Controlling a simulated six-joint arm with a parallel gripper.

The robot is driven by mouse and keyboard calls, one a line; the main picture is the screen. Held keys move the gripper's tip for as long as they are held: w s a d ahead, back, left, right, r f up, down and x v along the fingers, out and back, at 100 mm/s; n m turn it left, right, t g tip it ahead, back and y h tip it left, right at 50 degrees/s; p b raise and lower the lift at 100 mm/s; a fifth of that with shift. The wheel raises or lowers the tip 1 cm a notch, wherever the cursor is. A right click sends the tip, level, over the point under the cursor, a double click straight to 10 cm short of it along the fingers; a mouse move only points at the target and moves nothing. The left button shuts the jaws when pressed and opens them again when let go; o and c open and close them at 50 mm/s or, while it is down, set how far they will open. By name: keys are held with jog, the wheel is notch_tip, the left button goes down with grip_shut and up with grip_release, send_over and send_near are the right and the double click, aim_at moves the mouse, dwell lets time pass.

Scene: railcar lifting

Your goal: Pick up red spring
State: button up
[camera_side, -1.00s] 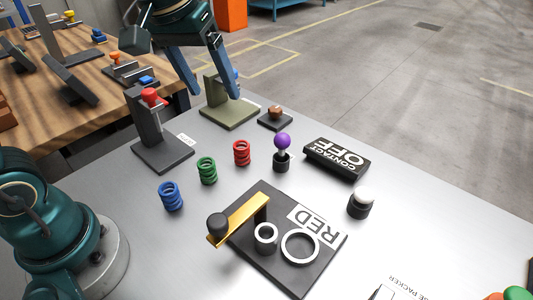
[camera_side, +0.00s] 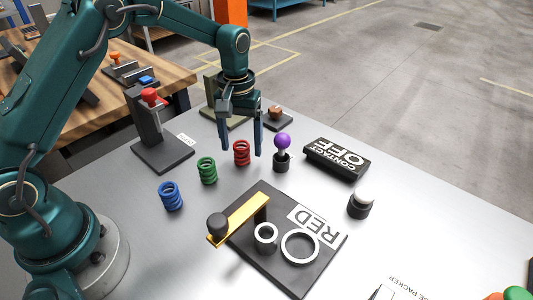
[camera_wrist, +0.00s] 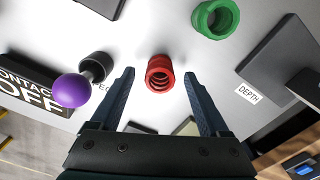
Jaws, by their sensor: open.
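The red spring (camera_side: 242,153) stands upright on the grey table, to the right of the green spring (camera_side: 207,170) and the blue spring (camera_side: 170,196). My gripper (camera_side: 241,150) is open and points down at the red spring. In the wrist view the red spring (camera_wrist: 160,73) shows between and just beyond the two fingertips (camera_wrist: 159,75), touching neither. The gripper is empty.
A purple-knobbed lever (camera_side: 282,145) stands close right of my gripper. A black CONTACT OFF block (camera_side: 336,159) lies farther right. A post with a red button (camera_side: 151,125) stands left. A RED plate with a yellow arm (camera_side: 240,219) lies in front.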

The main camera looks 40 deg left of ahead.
jog(key=shift+f, duration=0.7)
grip_shut()
jog(key=shift+r, duration=0.15)
